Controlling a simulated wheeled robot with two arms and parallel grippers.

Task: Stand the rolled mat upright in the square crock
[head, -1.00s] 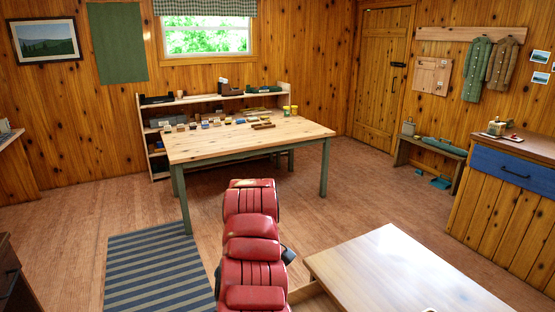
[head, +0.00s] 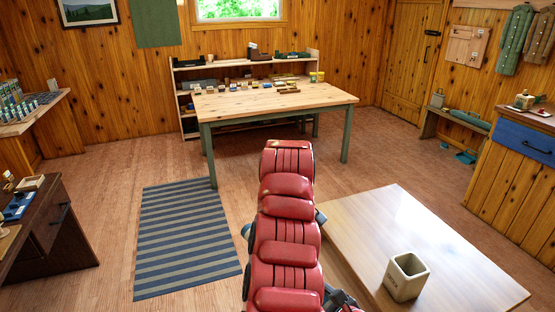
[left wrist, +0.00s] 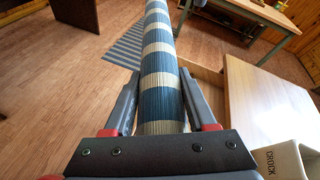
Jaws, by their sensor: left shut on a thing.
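The rolled mat (left wrist: 158,60) is striped blue and cream and stretches away from my left gripper (left wrist: 159,85) in the left wrist view. The gripper is shut on it, one finger on each side. The mat's far end runs out of the top of that view, and I cannot make it out in the head view. The square crock (head: 406,277) is cream, open-topped and upright on a low wooden table (head: 400,228). It also shows at the lower right of the left wrist view (left wrist: 284,162), apart from the mat. My right gripper is not in view.
A flat striped rug (head: 185,240) lies on the floor at left. A work table (head: 270,98) with several small items stands behind, before a low shelf (head: 186,75). A dark desk (head: 45,235) is at left and a blue-drawered cabinet (head: 520,145) at right.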

